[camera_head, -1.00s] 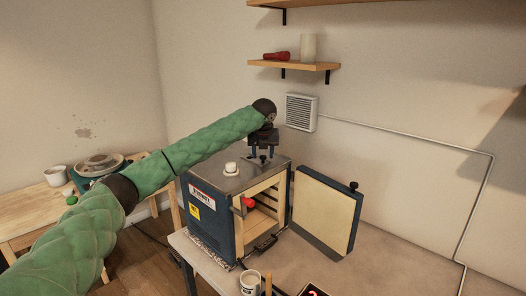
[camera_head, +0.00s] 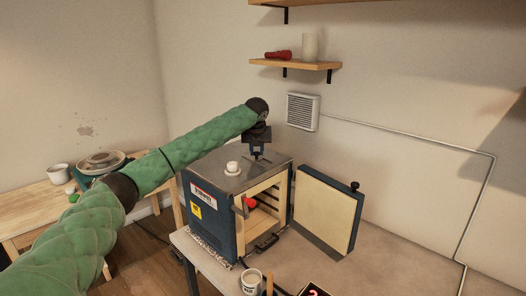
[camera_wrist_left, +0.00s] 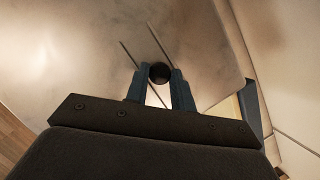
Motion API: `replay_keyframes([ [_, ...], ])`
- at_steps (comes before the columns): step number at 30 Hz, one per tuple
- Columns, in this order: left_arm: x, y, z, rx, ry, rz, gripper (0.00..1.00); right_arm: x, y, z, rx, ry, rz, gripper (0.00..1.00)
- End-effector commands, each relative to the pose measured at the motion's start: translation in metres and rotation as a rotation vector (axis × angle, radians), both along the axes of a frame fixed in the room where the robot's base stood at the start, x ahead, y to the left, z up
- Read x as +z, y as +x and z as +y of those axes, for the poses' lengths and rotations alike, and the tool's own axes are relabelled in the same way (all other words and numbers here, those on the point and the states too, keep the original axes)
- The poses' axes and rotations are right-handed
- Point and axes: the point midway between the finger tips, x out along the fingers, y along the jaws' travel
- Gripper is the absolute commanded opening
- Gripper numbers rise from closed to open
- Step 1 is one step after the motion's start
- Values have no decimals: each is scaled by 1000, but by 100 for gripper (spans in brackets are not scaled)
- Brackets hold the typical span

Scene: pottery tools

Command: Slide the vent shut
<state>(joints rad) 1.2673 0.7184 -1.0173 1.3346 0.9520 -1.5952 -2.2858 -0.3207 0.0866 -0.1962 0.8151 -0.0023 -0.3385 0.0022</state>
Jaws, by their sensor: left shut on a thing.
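The blue kiln (camera_head: 212,215) stands on the table with its front open and its grey top (camera_head: 205,170) facing up. My left gripper (camera_head: 257,154) is over the rear part of that top, pointing down. In the left wrist view its two blue fingers (camera_wrist_left: 160,78) are shut on a dark round knob (camera_wrist_left: 159,72), which I take to be the vent's knob. Two thin parallel lines, like slide rails (camera_wrist_left: 129,54), run along the kiln top beside it. The fingers hide most of the vent, so I cannot tell how far it is open. My right gripper is not in view.
A white knob-like plug (camera_head: 232,168) sits on the kiln top, left of my gripper. The kiln door (camera_head: 325,210) hangs open to the right. A mug (camera_head: 251,282) stands in front. A wall grille (camera_head: 303,111) and shelf (camera_head: 295,65) are behind.

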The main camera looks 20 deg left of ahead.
Motion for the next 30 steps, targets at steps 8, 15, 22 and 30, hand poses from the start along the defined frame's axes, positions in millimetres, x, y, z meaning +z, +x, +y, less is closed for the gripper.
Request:
replay_keyframes([
  [8,3,2,6,1,0,-4,0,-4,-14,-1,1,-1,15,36],
  [15,2,2,5,1,0,-3,47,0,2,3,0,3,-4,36],
  [22,2,1,4,0,0,-2,47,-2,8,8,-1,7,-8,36],
  [30,28,-9,0,0,-1,-5,47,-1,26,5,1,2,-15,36],
])
